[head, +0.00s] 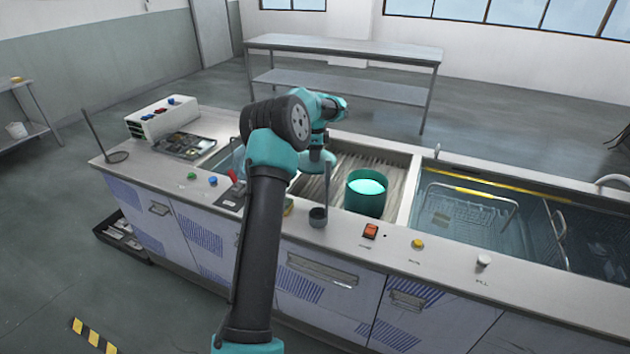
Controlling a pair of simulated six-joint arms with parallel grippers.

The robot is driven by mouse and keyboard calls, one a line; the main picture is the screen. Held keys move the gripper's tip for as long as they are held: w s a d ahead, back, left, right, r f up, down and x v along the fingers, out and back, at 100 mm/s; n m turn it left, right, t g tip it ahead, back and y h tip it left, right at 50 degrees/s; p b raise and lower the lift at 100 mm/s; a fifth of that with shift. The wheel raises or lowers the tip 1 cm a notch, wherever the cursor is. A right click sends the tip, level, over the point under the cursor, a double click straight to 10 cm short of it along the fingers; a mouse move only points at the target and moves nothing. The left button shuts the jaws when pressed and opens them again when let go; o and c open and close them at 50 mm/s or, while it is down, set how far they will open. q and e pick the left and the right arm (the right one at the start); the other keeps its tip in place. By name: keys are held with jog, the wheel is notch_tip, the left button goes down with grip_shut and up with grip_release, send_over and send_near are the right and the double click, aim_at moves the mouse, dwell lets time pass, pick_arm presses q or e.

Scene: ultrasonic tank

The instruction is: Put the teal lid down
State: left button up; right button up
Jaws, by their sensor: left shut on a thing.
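My left gripper (318,148) points down above the left part of the ribbed drain area and is shut on the teal lid (316,163). The lid is a round disc just below the fingers; my arm covers part of it, and I cannot tell whether it touches the surface below. The teal pot (366,203) stands uncovered to the right of the lid, with a bright pale-teal inside. My right gripper is not in view.
A small dark cup (318,217) with an upright rod stands at the counter's front edge. A water tank (455,222) with a wire basket lies to the right. A tool tray (183,146) and a white box (160,118) sit at the left. Ribbed surface (388,158) is bare behind the pot.

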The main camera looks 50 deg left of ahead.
pick_arm(q)
jog(key=shift+f, duration=1.4)
jog(key=shift+f, duration=2.5)
jog(key=shift+f, duration=0.6)
jog(key=o, duration=0.9)
notch_tip(320, 180, up, 13)
jog(key=shift+r, duration=0.15)
